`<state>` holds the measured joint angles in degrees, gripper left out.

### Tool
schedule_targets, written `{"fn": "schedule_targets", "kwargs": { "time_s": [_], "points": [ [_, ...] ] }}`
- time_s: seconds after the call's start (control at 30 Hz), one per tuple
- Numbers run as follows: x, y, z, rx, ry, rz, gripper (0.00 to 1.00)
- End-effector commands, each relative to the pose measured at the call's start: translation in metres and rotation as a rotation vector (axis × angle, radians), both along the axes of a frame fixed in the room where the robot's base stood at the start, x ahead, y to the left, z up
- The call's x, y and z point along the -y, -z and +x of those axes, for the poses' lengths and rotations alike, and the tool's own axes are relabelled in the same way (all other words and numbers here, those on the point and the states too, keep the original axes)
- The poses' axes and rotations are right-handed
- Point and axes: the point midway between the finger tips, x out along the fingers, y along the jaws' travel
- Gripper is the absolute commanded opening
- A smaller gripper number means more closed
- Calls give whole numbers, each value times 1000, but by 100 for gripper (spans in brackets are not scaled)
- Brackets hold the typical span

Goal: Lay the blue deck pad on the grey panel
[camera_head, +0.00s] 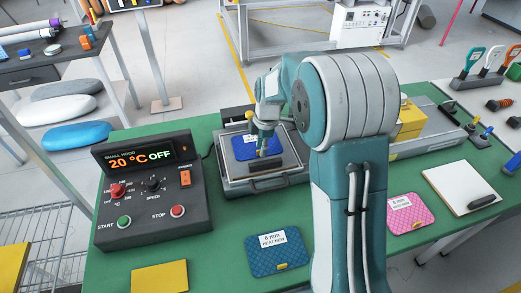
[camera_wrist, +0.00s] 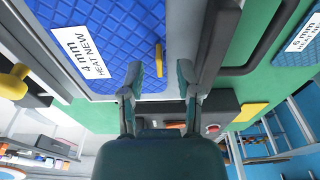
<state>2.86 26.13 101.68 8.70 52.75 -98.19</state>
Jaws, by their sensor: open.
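A blue quilted pad (camera_head: 245,142) lies on the grey panel (camera_head: 288,153) of a tray-like station, partly hidden by my arm. In the wrist view this blue pad (camera_wrist: 105,45) carries a "4 mm HEAT NEW" label and a yellow tab at its edge, with a strip of the grey panel (camera_wrist: 190,35) beside it. My gripper (camera_head: 263,151) is over the pad's near edge. In the wrist view its fingers (camera_wrist: 158,80) are apart on either side of the yellow tab, with nothing held. I cannot tell whether they touch the pad.
A darker blue "6 mm" pad (camera_head: 275,262) lies on the green bench in front. A pink pad (camera_head: 412,222) and a clipboard (camera_head: 458,187) lie to the right. A dark control box (camera_head: 150,205) showing "20 °C OFF" stands left of the station. A yellow sheet (camera_head: 159,277) lies at front left.

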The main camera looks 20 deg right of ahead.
Motion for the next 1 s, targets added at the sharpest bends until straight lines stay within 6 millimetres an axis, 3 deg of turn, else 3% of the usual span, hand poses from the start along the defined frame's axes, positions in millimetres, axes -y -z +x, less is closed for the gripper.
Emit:
{"fn": "schedule_targets", "kwargs": {
  "time_s": [0.4, 0.67, 0.77, 1.0],
  "points": [
    [11, -85, 1, 5, 2, -1, 43],
    [12, -107, -3, 7, 20, -3, 43],
    [10, -121, -17, 24, 99, -10, 43],
    [5, -160, -75, 95, 434, -14, 43]
  ]
}}
